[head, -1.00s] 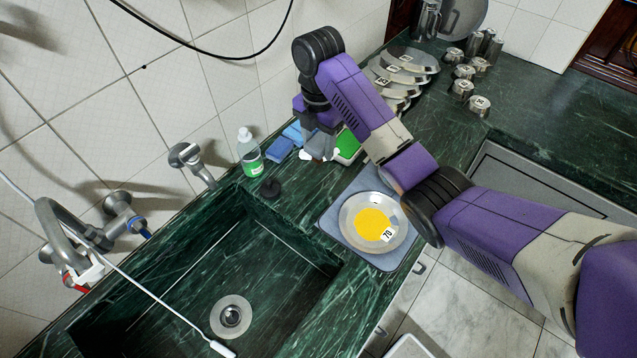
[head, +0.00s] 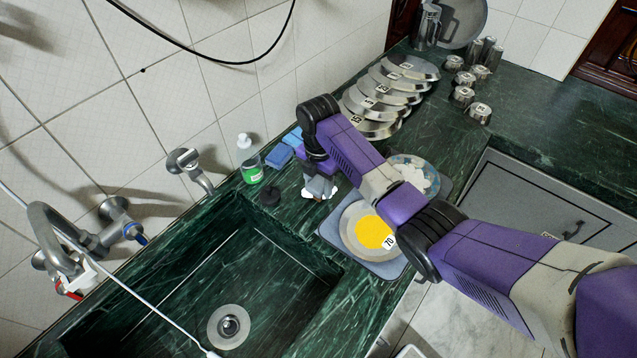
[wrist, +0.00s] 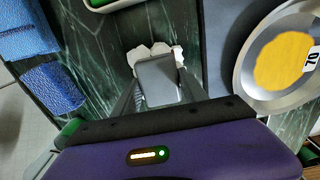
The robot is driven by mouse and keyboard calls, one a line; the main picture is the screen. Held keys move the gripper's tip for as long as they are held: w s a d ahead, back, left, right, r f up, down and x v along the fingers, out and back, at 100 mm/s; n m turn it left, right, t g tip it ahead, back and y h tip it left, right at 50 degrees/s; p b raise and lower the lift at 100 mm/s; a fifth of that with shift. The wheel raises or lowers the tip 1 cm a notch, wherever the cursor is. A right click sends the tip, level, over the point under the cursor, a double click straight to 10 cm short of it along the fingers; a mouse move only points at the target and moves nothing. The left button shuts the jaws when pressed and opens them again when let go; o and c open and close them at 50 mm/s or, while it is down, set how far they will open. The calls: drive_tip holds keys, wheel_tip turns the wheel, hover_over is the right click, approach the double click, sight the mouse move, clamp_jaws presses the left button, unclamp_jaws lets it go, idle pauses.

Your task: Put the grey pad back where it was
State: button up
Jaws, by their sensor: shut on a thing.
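The grey pad (wrist: 160,80) is small and rounded-square, and shows between my fingers in the wrist view. My gripper (wrist: 157,58) is shut on it, with the white fingertips at the pad's far edge. In the head view my gripper (head: 319,190) points down over the green marble counter, between the sink and the blue-grey mat. My wrist hides most of the pad there. I cannot tell whether the pad touches the counter.
A plate with a yellow disc (head: 372,232) lies on the blue-grey mat (head: 330,235), right of my gripper. Blue sponges (head: 278,156), a green soap bottle (head: 250,160) and a black stopper (head: 269,194) are to the left. The sink (head: 185,285) opens in front.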

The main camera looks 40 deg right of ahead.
sight(318, 183)
drive_tip(key=shift+f, duration=0.1)
drive_tip(key=o, duration=1.2)
drive_tip(key=shift+r, duration=6.15)
